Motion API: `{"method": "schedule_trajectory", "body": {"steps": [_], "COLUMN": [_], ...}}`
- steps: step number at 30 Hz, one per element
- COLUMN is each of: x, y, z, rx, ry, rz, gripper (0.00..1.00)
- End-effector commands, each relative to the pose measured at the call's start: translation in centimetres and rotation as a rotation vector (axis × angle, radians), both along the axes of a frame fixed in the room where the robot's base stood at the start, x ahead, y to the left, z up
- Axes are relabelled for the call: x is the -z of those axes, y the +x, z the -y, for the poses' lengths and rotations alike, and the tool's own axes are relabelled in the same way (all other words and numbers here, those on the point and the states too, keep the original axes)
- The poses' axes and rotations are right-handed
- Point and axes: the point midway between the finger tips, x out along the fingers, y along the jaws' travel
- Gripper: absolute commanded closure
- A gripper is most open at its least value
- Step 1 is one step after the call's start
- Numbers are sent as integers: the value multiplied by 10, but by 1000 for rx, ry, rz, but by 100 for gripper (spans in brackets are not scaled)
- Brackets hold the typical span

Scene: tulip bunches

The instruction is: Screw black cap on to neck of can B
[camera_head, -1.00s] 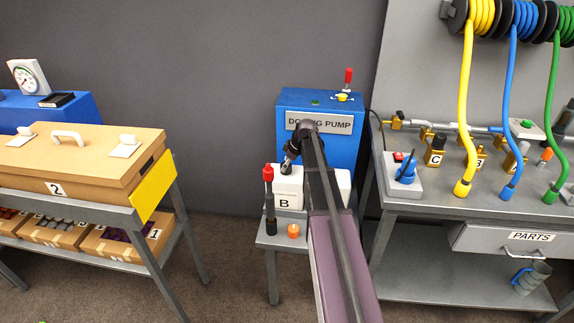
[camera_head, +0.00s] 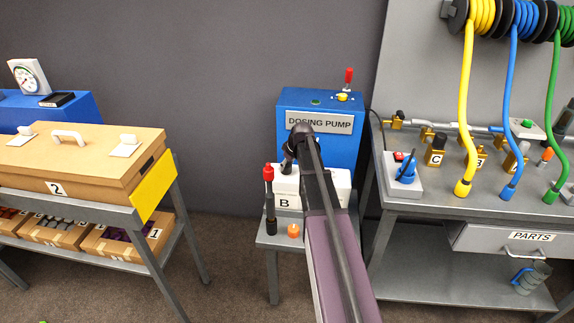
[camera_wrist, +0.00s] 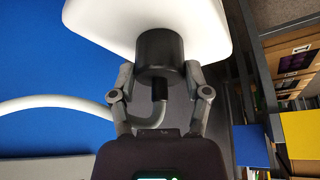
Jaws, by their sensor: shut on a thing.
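Can B (camera_head: 285,184) is white with a "B" label and stands on a small grey stand in front of the dosing pump. In the wrist view, the can's white body (camera_wrist: 105,18) fills the top. My gripper (camera_head: 287,165) is above the left part of the can. In the wrist view its fingers (camera_wrist: 160,75) are shut on the sides of the black cap (camera_wrist: 158,50). The cap overlaps the can's edge and looks close to it or touching; the neck is hidden. A short black fitting with a curved pale tube (camera_wrist: 155,112) sits at the cap.
The blue dosing pump (camera_head: 310,100) stands just behind the can. A red-topped tool (camera_head: 269,200) and an orange cap (camera_head: 293,230) are at the stand's front. A workbench (camera_head: 430,205) with hoses is at right; a cart with crate 2 (camera_head: 85,160) is at left.

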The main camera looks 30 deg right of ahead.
Motion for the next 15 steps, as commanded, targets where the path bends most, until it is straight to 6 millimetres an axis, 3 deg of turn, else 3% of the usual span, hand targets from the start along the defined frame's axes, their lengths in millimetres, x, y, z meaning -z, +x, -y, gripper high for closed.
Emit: {"method": "schedule_trajectory", "body": {"steps": [15], "x": [1], "y": [-2], "z": [-3], "rx": [337], "ry": [-1], "rz": [-3], "gripper": [91]}}
